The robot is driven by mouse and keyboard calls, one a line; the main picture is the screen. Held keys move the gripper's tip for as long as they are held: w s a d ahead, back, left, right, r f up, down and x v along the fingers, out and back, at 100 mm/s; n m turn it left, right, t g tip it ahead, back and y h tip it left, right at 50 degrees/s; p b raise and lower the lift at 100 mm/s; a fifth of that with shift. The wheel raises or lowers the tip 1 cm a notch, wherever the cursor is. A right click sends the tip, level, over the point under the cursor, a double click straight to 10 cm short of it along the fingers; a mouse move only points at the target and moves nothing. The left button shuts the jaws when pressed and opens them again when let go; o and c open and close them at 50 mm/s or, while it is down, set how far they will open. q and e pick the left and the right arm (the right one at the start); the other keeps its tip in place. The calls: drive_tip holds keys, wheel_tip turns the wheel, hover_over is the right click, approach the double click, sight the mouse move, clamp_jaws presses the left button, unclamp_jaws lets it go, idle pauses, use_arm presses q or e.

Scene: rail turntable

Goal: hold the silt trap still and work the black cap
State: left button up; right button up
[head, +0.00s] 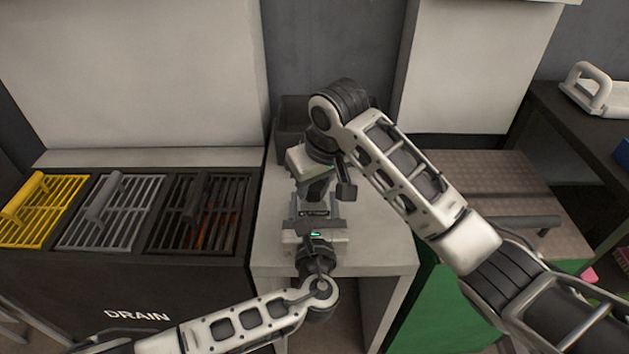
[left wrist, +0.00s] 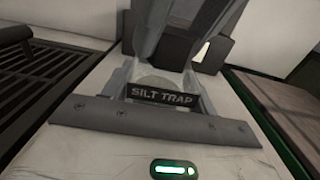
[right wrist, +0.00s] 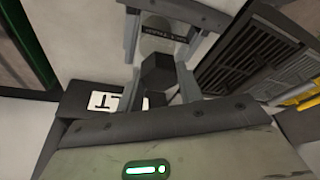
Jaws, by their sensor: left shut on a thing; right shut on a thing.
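The silt trap (left wrist: 160,80), a pale rounded body with a black name label, stands between the fingers of my left gripper (left wrist: 164,95). My left gripper is shut on it. In the right wrist view the trap (right wrist: 155,42) shows beyond the black cap (right wrist: 158,72), a dark faceted piece. My right gripper (right wrist: 161,88) comes in from above and is shut on the cap, one finger on each side. In the head view my grippers and arms hide most of the trap and the cap.
A pale stand (head: 382,256) is under the work. To the left is the drain counter (head: 60,285) with a yellow grate (head: 45,212), a grey grate (head: 118,215) and a black grate (head: 205,215). A dark bin (head: 288,122) stands behind. A brown bench top (head: 500,170) lies right.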

drive_tip(key=n, duration=0.3)
drive_tip(key=shift+w+d+n+g+y, duration=0.1)
drive_tip(key=shift+d+n+g+y, duration=0.05)
drive_tip(key=shift+n+g+y, duration=0.45)
drive_tip(key=shift+n, duration=0.9)
drive_tip(key=shift+n, duration=0.4)
drive_tip(key=n+g, duration=0.1)
drive_tip(key=n, duration=0.4)
drive_tip(key=shift+w+g, duration=0.1)
drive_tip(key=shift+g, duration=0.3)
drive_tip(key=shift+n, duration=0.7)
